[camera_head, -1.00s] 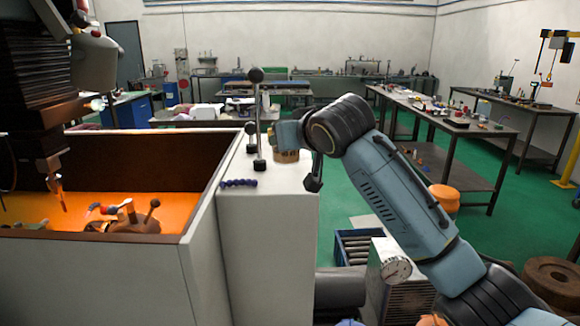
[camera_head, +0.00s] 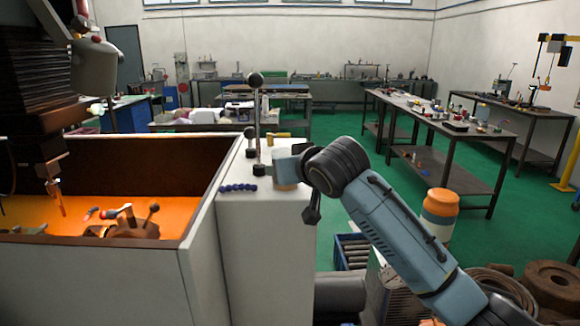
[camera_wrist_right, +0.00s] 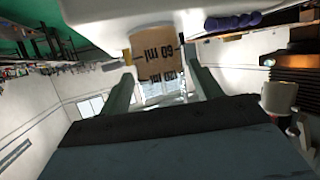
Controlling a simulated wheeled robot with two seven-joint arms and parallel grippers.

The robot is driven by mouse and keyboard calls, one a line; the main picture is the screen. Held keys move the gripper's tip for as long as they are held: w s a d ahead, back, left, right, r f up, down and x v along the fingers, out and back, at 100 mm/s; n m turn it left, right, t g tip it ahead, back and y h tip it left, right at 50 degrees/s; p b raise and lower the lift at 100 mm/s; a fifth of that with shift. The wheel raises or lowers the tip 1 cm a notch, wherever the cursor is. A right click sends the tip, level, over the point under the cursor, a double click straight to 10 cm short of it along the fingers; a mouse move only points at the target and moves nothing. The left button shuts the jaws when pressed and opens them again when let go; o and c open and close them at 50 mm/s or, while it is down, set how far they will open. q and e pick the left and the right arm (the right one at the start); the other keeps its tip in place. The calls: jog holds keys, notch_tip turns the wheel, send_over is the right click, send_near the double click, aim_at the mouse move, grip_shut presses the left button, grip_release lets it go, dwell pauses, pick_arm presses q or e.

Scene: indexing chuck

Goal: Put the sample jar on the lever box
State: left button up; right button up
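The sample jar (camera_head: 286,174) has a tan label and stands out at the top of the pale lever box (camera_head: 266,240). In the right wrist view the jar (camera_wrist_right: 157,58) sits between my right gripper's fingers, its 60 ml marking upside down. My right gripper (camera_head: 289,168) appears shut on the jar, low over the box's top, right of the levers. I cannot tell whether the jar's base touches the box. A tall ball-topped lever (camera_head: 256,110) and a short dark knob (camera_head: 258,169) stand on the box. My left gripper is not in view.
A blue-purple segmented piece (camera_head: 238,187) lies near the box's front left. A small yellow item (camera_head: 279,135) is behind the jar. An open machine enclosure (camera_head: 110,265) adjoins the box on the left. An orange-lidded container (camera_head: 439,213) stands beyond my arm.

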jog(key=shift+o, duration=0.5)
jog(key=shift+r, duration=0.15)
jog(key=v, duration=1.2)
jog(key=shift+b, duration=0.45)
